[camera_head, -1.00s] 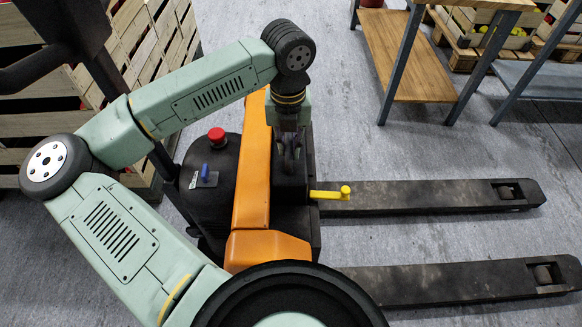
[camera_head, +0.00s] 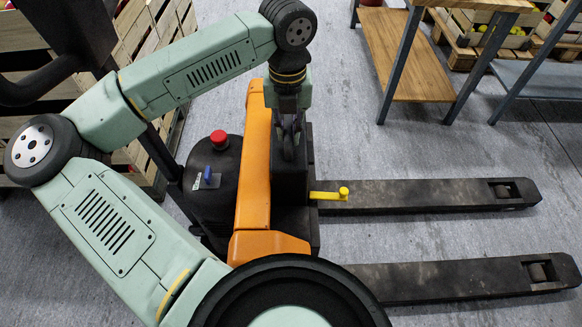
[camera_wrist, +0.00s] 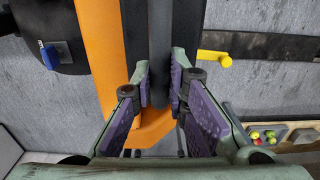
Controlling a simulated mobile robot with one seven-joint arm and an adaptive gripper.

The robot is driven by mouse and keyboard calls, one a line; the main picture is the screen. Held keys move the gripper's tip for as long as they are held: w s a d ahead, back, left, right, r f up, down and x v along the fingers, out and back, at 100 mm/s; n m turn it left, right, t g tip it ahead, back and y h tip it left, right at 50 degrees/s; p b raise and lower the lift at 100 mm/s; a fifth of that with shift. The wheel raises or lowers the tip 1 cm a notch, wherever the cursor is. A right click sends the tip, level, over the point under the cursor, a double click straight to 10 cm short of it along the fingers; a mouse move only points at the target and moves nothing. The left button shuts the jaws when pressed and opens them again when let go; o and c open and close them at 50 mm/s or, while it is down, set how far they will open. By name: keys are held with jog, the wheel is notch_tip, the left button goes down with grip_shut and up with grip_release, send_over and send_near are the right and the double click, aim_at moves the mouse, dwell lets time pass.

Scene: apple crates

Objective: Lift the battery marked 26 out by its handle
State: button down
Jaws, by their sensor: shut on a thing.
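The battery (camera_head: 292,190) is a dark block in the orange-framed pallet truck (camera_head: 256,185), beside the orange bar. I cannot read a 26 on it in either view. My gripper (camera_head: 289,148) is above it, pointing down. In the wrist view my gripper (camera_wrist: 161,85) has its purple-padded fingers closed on either side of a dark grey bar, the handle (camera_wrist: 160,45). The handle runs between the fingertips. The battery's lower part is hidden in the truck, and I cannot tell whether it is raised from its seat.
A yellow lever (camera_head: 330,194) sticks out just right of the battery. A red button (camera_head: 218,137) and a blue key (camera_head: 208,174) are on the truck's black cover to the left. Two dark forks (camera_head: 420,195) reach right. Wooden crates and a table (camera_head: 405,55) stand behind.

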jog(key=shift+r+p, duration=1.6)
jog(key=shift+r, duration=2.2)
jog(key=shift+d, duration=0.1)
